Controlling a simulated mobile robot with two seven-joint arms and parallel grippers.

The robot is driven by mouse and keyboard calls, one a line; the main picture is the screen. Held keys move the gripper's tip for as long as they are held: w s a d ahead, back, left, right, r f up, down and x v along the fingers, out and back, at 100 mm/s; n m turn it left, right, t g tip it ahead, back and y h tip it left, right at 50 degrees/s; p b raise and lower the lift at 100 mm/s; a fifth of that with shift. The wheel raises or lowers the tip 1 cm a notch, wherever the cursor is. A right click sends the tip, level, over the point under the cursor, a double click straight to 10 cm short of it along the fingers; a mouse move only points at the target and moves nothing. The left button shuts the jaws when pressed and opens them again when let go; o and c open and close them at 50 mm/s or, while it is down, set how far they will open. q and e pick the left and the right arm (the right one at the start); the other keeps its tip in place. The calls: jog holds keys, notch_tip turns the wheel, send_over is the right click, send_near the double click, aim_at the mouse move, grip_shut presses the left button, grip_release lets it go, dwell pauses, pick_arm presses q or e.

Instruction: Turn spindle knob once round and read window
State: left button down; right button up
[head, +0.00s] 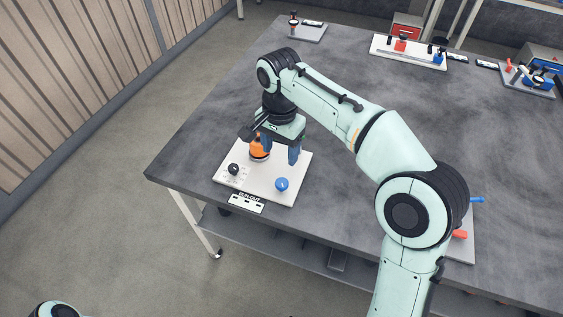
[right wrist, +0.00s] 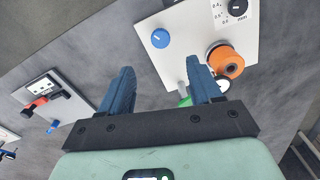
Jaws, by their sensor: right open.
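A white panel (head: 262,192) with a plate reading RUN-OUT (head: 246,201) lies near the table's front left corner. It carries an orange knob (head: 259,149), which looks like the spindle knob, a black knob (head: 233,169) on a printed scale and a blue knob (head: 281,184). In the right wrist view the orange knob (right wrist: 229,62) stands just beyond one finger, outside the jaws. A small round white window (right wrist: 222,85) is partly hidden beside that finger. My right gripper (head: 280,150) is open and empty over the panel. My left gripper is out of view.
In the right wrist view, the blue knob (right wrist: 160,38) and a partly hidden green piece (right wrist: 185,101) are near the fingers. Another panel (right wrist: 52,112) with red and blue parts lies to the left. More panels (head: 408,51) stand at the back; mid-table is clear.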

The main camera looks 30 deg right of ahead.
jog(key=b, duration=0.3)
send_near(281, 184)
notch_tip(281, 184, down, 7)
jog(key=shift+f, duration=0.1)
jog(key=shift+w+f, duration=0.1)
jog(key=shift+f, duration=0.45)
jog(key=c, duration=1.1)
